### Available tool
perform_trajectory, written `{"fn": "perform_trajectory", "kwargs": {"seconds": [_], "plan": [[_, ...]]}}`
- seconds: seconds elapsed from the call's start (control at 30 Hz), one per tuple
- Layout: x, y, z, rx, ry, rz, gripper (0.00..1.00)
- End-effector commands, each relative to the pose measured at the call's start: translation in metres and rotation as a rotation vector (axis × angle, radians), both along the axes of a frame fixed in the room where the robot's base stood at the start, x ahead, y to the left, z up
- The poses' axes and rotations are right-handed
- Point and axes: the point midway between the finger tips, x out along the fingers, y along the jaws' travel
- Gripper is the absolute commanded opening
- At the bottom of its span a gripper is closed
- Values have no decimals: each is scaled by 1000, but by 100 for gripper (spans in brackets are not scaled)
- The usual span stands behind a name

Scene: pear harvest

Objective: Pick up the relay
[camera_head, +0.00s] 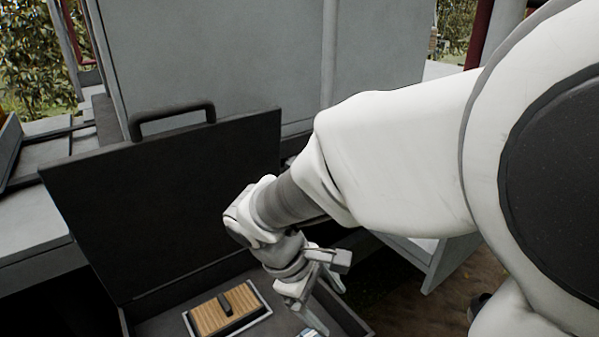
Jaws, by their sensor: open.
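My gripper (328,303) hangs over the right side of an open dark case (345,318), its fingers pointing down. The fingers are apart and I see nothing held between them. A small pale and bluish item (308,333) shows at the bottom edge of the picture, just left of the fingertips. It is mostly cut off, and I cannot tell whether it is the relay or whether a finger touches it. A tan ribbed block with a black bar on top (208,321) sits in a light grey frame in the case, left of my gripper.
The case's black lid (165,210) stands raised behind, with a handle (172,117) on its top edge. A large grey panel (250,60) rises behind it. A pale worktop (28,225) is at left. My white arm hides much of the right side.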

Motion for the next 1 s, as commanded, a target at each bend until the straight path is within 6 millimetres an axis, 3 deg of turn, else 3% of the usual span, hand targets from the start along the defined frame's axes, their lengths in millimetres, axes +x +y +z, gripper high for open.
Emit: {"fn": "perform_trajectory", "kwargs": {"seconds": [0.03,0.4,0.63,0.83,1.0], "plan": [[2,11,-21,-64,36,80,85],[11,80,-118,-537,185,611,85],[8,112,-158,-757,210,832,85],[9,118,-170,-826,213,895,85],[24,95,-182,-830,215,896,85]]}}
